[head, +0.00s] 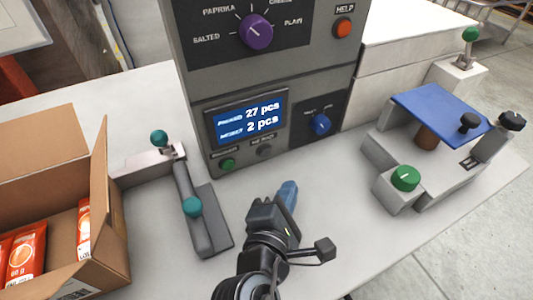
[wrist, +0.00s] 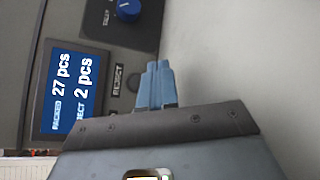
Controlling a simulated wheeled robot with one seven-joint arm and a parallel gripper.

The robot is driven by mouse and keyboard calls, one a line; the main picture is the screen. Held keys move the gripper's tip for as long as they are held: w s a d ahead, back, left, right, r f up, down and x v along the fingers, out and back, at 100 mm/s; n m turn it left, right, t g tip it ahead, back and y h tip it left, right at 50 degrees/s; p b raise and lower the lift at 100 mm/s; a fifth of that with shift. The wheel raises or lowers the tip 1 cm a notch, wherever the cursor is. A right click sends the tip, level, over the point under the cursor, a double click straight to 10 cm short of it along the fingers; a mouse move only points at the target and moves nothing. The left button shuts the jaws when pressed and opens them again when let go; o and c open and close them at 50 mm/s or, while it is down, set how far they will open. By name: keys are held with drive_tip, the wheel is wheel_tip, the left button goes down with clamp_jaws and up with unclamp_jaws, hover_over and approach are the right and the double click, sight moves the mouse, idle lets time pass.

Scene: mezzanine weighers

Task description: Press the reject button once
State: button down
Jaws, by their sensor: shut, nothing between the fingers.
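The reject button is a small dark grey round button (head: 264,151) under the display on the grey console. In the wrist view the dark button (wrist: 132,82) sits beside the "REJECT" label, just left of my fingertips. My gripper (head: 288,187) is shut and empty, its blue fingers in front of the console, below and right of the button. The fingers (wrist: 157,72) also show in the wrist view; I see no contact with the button. The blue display (head: 247,118) reads 27 pcs packed and 2 pcs reject.
A green button (head: 228,164) sits left of the dark one, and a blue knob (head: 320,124) to its right. A teal-knobbed lever unit (head: 207,215) and an open carton (head: 119,220) stand left. A blue-topped weigher (head: 430,108) stands right.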

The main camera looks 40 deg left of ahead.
sight(265, 152)
drive_tip(key=a, duration=0.1)
drive_tip(key=w+a+b, duration=0.1)
drive_tip(key=a, duration=0.2)
drive_tip(key=shift+w+a+b, duration=0.15)
drive_tip(key=shift+w+b, duration=0.2)
drive_tip(key=shift+b, duration=0.05)
drive_tip(key=shift+w+a, duration=0.2)
drive_tip(key=shift+a, duration=0.3)
drive_tip(key=shift+w+a, duration=0.2)
drive_tip(key=shift+a, duration=0.3)
drive_tip(key=shift+a, duration=0.1)
idle(0.8)
drive_tip(key=shift+w+a, duration=0.15)
drive_tip(key=shift+a, duration=0.15)
drive_tip(key=shift+w+a, duration=0.15)
drive_tip(key=shift+a, duration=0.2)
idle(0.8)
idle(0.3)
drive_tip(key=shift+s+d+p, duration=0.3)
drive_tip(key=shift+d+p, duration=0.2)
drive_tip(key=shift+d, duration=0.25)
